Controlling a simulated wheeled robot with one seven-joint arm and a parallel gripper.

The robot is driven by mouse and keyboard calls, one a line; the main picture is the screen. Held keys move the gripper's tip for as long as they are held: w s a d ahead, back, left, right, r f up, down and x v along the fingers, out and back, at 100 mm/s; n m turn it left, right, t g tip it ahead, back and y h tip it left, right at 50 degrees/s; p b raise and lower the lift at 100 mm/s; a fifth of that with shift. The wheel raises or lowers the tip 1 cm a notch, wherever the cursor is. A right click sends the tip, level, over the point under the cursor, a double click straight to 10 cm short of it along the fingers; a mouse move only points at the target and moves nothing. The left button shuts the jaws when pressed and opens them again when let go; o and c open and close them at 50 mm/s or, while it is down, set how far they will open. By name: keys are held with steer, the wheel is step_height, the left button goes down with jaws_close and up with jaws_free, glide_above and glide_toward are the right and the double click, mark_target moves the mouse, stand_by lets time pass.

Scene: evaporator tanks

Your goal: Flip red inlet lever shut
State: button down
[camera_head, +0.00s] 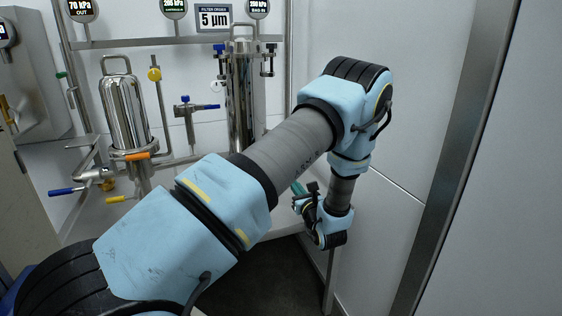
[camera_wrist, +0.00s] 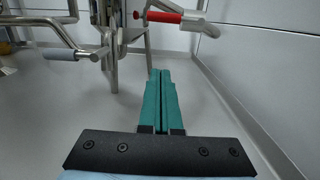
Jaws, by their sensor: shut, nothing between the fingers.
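The red lever (camera_wrist: 158,15) shows at the top of the wrist view, a red grip lying roughly crosswise on a metal pipe fitting. My gripper (camera_wrist: 160,73) has two teal fingers pressed together with nothing between them. In the picture its fingertips lie below the red lever, with a gap between; I cannot tell the depth. In the head view my gripper (camera_head: 297,187) is mostly hidden behind my arm, and only a bit of teal shows. The red lever does not show in the head view.
A grey-gripped handle (camera_wrist: 60,54) and metal posts stand left in the wrist view. Steel filter housings (camera_head: 124,112) with blue (camera_head: 62,191), yellow and orange levers stand left in the head view. A white wall closes the right side. Pale floor around the fingers is clear.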

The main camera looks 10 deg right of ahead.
steer(key=shift+w, duration=0.1)
steer(key=w, duration=0.3)
steer(key=w+a, duration=0.1)
steer(key=w, duration=0.6)
steer(key=shift+a+r, duration=0.25)
steer(key=shift+a, duration=0.05)
steer(key=r, duration=0.4)
steer(key=shift+w, duration=0.2)
